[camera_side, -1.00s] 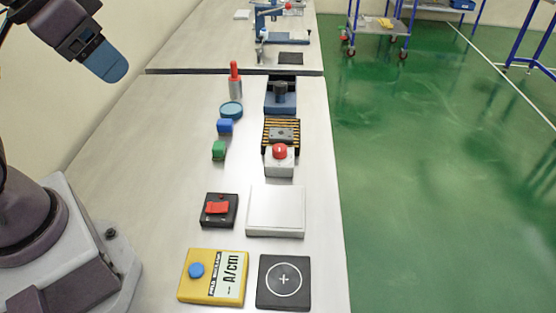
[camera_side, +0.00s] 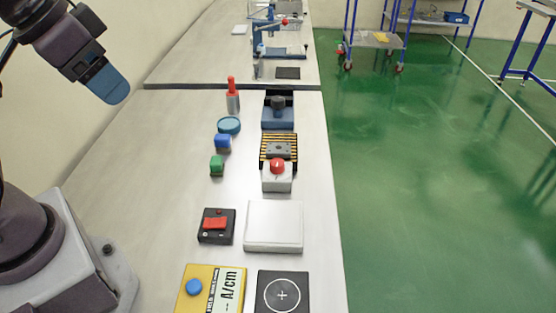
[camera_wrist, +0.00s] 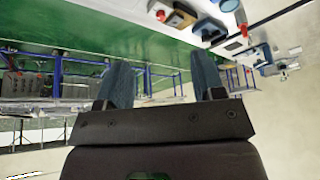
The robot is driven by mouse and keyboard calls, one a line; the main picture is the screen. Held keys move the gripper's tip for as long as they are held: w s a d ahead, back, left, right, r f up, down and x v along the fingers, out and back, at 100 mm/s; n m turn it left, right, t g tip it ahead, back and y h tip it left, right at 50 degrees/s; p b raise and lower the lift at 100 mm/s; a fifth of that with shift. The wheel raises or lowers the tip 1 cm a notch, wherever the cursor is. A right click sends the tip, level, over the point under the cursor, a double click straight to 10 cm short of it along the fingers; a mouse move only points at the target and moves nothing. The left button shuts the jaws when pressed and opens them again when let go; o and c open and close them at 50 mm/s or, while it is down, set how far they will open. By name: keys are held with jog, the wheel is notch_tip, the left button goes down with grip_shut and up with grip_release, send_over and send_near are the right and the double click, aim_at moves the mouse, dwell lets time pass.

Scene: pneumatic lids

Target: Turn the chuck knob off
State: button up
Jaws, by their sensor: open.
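A dark round knob (camera_side: 278,103) stands on a blue box (camera_side: 278,124) at the far end of the near bench in the side view. I take this for the chuck knob, but its setting is too small to read. The blue box seems to show at the top of the wrist view (camera_wrist: 209,27). My gripper (camera_side: 112,88) hangs at the upper left, well away from the knob and the bench objects. In the wrist view my gripper (camera_wrist: 162,78) has its two blue fingers wide apart with nothing between them.
Near the knob are a red-topped bottle (camera_side: 232,97), a blue round dish (camera_side: 229,125), a striped fixture (camera_side: 279,149) and a red button box (camera_side: 277,180). Nearer are a red rocker switch (camera_side: 216,225), a white plate (camera_side: 274,226), a yellow meter (camera_side: 212,290) and a black crosshair plate (camera_side: 282,291).

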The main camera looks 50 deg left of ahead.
jog(key=w+f+m+g, duration=0.2)
jog(key=w+f+g, duration=0.3)
jog(key=w, duration=0.8)
jog(key=m, duration=0.7)
send_near(277, 162)
notch_tip(277, 162, down, 10)
jog(key=shift+w+r, duration=0.1)
jog(key=shift+w, duration=0.05)
jog(key=c, duration=0.9)
